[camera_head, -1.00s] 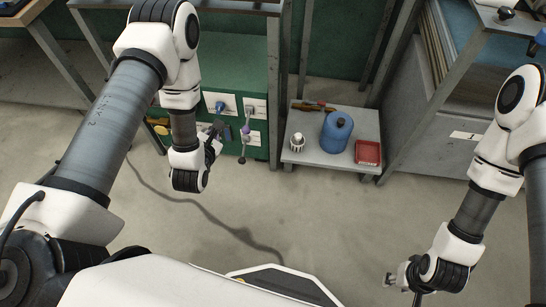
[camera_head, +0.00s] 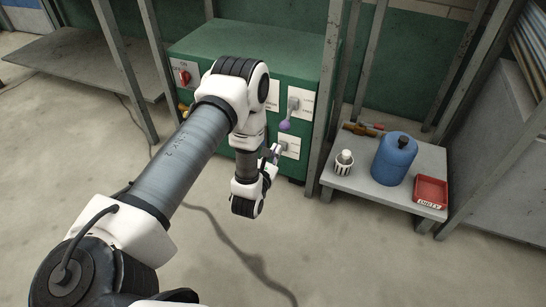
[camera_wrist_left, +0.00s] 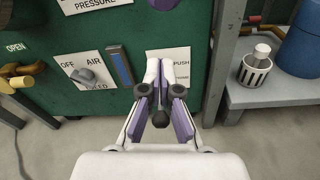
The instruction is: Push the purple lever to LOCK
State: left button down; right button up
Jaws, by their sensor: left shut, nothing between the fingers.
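The purple lever (camera_head: 285,125) hangs from a white plate on the front of the green cabinet (camera_head: 300,60) in the head view. My right gripper is out of view.
A low table (camera_head: 368,188) at right holds a blue jug (camera_head: 394,160), a red tray (camera_head: 431,192) and a white striped cup (camera_head: 344,163). A red switch (camera_head: 184,76) and the AIR lever (camera_wrist_left: 88,80) are also on the cabinet. A metal post (camera_head: 327,100) stands beside it.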

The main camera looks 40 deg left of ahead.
aim_at(288, 118)
pick_arm(q)
jog(key=b+x, duration=0.2)
jog(key=x, duration=0.4)
jog(key=r, duration=0.2)
jog(key=s+d+r+b, duration=0.1)
jog(key=shift+s+r, duration=0.1)
jog(key=shift+r, duration=0.3)
